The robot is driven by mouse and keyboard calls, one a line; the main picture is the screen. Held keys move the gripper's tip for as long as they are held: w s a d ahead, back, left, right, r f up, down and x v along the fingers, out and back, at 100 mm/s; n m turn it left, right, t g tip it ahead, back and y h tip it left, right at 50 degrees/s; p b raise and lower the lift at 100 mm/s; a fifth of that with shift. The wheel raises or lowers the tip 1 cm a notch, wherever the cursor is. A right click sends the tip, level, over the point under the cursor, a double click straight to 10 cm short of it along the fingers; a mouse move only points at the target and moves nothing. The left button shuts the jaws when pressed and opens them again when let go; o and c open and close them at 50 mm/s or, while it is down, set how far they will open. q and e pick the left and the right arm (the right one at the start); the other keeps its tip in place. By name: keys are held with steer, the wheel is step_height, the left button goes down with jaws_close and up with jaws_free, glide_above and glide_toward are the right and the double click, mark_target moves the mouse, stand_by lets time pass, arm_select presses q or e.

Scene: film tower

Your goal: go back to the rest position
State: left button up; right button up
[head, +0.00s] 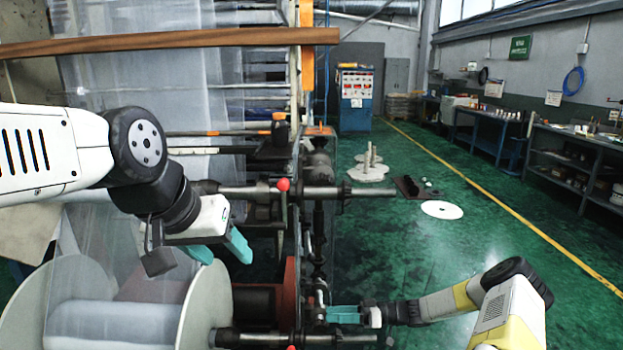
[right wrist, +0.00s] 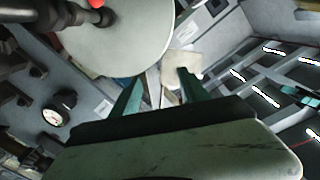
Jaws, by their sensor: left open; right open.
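My left gripper (head: 219,250) is open, with teal fingers pointing down, above the film roll between two pale discs at lower left in the head view. I see nothing between its fingers. My right gripper (head: 343,314) is low at the lower middle of the head view, close to the end of the lower roll shaft (head: 290,339). In the right wrist view its two teal fingers (right wrist: 158,92) stand apart with nothing held between them. A large pale disc (right wrist: 118,35) on a shaft is beyond them. I cannot tell whether the right gripper touches the machine.
The film tower's frame and rollers fill the left; a wooden bar (head: 170,41) crosses the top. An upper shaft (head: 345,191) with a red knob (head: 283,184) sticks out right. Blue benches (head: 482,135) line the right wall.

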steer(key=s+d+r+m+g+h, duration=0.1)
steer(key=s+r+h, duration=0.25)
steer(key=r, duration=0.55)
steer(key=s+d+r+m+h, duration=0.1)
steer(key=s+r+h, duration=0.3)
steer(key=r, duration=0.5)
steer(key=s+d+r+m+g+h, duration=0.1)
steer(key=s+r+h, duration=0.1)
steer(key=r+h, duration=0.5)
steer(key=s+d+r+m+t, duration=0.2)
steer(key=s+r+m+t, duration=0.1)
steer(key=s+r, duration=0.5)
steer(key=s+d+r+m+t, duration=0.2)
steer(key=s+r+m+t, duration=0.2)
steer(key=s+r, duration=0.3)
steer(key=shift+s+r+m+h, duration=0.4)
steer(key=shift+s+m+h, duration=0.1)
steer(key=shift+s, duration=0.35)
steer(key=shift+w, duration=0.15)
